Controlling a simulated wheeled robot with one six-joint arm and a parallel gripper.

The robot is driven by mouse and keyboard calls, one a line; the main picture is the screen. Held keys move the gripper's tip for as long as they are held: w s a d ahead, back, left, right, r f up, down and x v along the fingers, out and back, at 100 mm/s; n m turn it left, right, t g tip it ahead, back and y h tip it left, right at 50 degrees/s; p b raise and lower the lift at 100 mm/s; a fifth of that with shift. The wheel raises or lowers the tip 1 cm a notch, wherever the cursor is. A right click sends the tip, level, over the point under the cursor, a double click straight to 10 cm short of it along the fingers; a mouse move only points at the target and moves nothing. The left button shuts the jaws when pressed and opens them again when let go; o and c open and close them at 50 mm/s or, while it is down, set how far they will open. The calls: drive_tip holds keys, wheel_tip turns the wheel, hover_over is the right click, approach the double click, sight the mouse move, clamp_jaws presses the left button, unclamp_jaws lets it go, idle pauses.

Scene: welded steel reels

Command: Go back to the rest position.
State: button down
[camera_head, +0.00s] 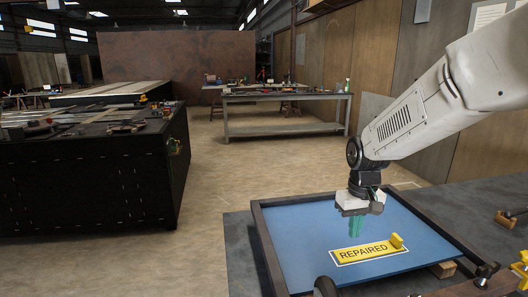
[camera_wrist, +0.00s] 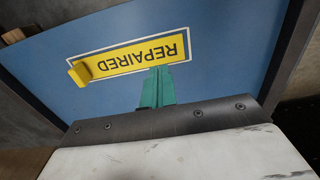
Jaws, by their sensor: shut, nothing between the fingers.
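My gripper (camera_head: 356,226) has green fingers and hangs pointing down over a blue panel (camera_head: 300,245) in a dark frame. The fingers are shut with nothing between them, and they show in the wrist view (camera_wrist: 157,86) too. A yellow plate reading "REPAIRED" (camera_head: 362,253) lies within a white outline on the panel, just in front of and right of the fingers. It has a raised yellow tab (camera_head: 397,241) at its right end. In the wrist view the plate (camera_wrist: 130,58) appears upside down, beyond the fingertips and apart from them.
The framed panel rests on a grey table (camera_head: 240,260). Yellow-handled clamps (camera_head: 522,262) and a wooden block (camera_head: 443,269) are at the right. A black workbench (camera_head: 90,180) stands left, another bench (camera_head: 285,97) behind. The floor between is clear.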

drive_tip(key=shift+s, duration=0.3)
drive_tip(key=shift+m+g, duration=0.3)
drive_tip(key=shift+g, duration=0.3)
drive_tip(key=s, duration=0.4)
drive_tip(key=shift+s+d, duration=0.2)
drive_tip(key=shift+s, duration=0.2)
drive_tip(key=s+d+r+t, duration=0.1)
drive_tip(key=s+r, duration=0.4)
drive_tip(key=s, duration=0.7)
drive_tip(key=s+d+r+m+t, duration=0.1)
drive_tip(key=s+r, duration=0.4)
drive_tip(key=s, duration=0.7)
drive_tip(key=shift+s+d+r+m, duration=0.15)
drive_tip(key=shift+s+d+m, duration=0.15)
drive_tip(key=shift+d, duration=0.1)
